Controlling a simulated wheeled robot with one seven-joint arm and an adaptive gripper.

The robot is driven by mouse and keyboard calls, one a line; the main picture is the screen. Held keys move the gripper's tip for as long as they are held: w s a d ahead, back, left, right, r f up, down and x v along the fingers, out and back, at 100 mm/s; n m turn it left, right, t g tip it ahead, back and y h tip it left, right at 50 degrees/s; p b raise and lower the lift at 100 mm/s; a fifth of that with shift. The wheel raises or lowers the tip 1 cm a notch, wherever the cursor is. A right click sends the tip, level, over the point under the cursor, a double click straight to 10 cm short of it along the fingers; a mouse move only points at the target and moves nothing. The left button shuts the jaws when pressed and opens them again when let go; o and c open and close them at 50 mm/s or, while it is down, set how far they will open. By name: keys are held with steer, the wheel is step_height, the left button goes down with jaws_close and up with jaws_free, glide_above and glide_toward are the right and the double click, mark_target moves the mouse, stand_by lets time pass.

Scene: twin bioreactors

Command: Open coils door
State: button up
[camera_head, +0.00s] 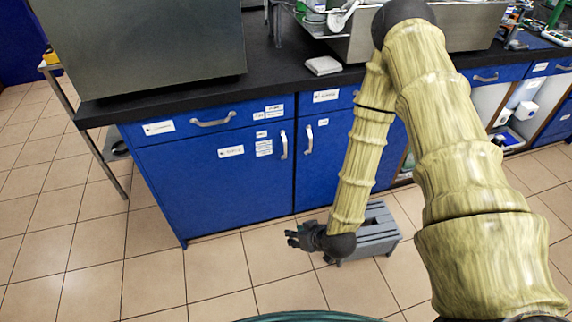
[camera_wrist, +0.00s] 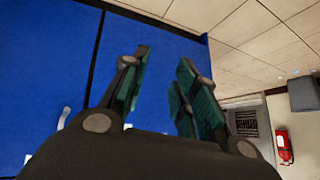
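Blue cabinet doors sit below a black counter: a wide left door (camera_head: 208,182) and a narrower right door (camera_head: 318,172), partly hidden by my arm. Both look closed. The left door's pale handle (camera_head: 284,145) and the right door's handle (camera_head: 309,139) stand near the seam between them. Their labels are too small to read, so I cannot tell which is the coils door. My gripper (camera_head: 291,239) is low, below the handles and touching neither. In the wrist view, my gripper (camera_wrist: 162,62) has its fingers apart and empty, before a blue surface (camera_wrist: 62,60) with a pale handle (camera_wrist: 63,118).
Blue drawers, including one with a handle (camera_head: 213,120), run above the doors. A grey slatted stool (camera_head: 372,238) stands on the floor beside my gripper. A metal trolley (camera_head: 88,135) is at the left. Tiled floor (camera_head: 130,272) in front of the left door is clear.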

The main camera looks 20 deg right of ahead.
steer(key=w+d+r+t+b, duration=0.2)
steer(key=w+d+t+b, duration=0.1)
steer(key=w+b, duration=0.25)
steer(key=w+d+r+t+b, duration=0.3)
steer(key=w+t+b, duration=0.1)
steer(key=w, duration=0.3)
steer(key=w+d+r+t+b, duration=0.2)
steer(key=w+d+t+b, duration=0.15)
steer(key=w, duration=0.25)
steer(key=w+a+b, duration=0.2)
steer(key=w, duration=0.8)
steer(key=shift+w+a+b, duration=0.3)
steer(key=shift+w+b, duration=0.05)
steer(key=shift+b, duration=0.05)
jaws_close()
